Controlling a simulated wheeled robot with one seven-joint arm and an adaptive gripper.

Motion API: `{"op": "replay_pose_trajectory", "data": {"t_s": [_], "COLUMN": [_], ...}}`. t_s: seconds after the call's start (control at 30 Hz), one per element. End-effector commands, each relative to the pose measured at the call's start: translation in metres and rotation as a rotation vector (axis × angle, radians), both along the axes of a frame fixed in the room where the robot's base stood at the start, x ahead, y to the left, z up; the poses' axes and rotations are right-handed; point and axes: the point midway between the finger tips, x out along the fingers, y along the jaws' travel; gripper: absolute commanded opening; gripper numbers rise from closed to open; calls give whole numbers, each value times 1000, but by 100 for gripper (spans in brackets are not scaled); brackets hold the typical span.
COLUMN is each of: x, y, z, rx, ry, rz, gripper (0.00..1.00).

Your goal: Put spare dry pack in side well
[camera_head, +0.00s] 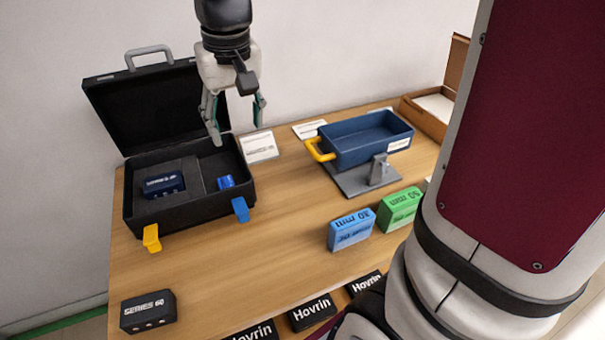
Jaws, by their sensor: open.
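An open black case (190,220) stands at the table's left, lid up against the wall. Its left compartment holds a dark blue block (164,184) with white lettering. Its narrower right compartment holds a small bright blue piece (226,182). A black block marked "SERIES 60" (148,311) lies at the front left of the table, apart from the case. No thing is labelled as the dry pack, so I cannot tell which it is. My gripper (238,131) is open and empty, pointing down above the case's right back side.
A blue tray (345,156) with a yellow handle sits on a grey stand at the back. Blue (351,230) and green (400,209) boxes stand mid-right. A white card (260,147) is beside the case. Black "Hovrin" boxes (312,313) line the front. The middle is clear.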

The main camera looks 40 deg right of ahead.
Motion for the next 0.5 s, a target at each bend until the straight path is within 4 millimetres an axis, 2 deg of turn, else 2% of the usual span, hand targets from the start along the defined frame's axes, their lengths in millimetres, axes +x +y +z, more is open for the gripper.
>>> {"op": "replay_pose_trajectory", "data": {"t_s": [0.03, 0.2, 0.4, 0.5], "x": [-20, -81, -149, -174], "y": [-1, -2, -3, -4], "z": [10, 28, 29, 23], "rx": [-2, -8, -15, -18], "ry": [-21, -78, -140, -164], "rz": [8, 38, 72, 87], "gripper": [56, 56, 56, 56]}}
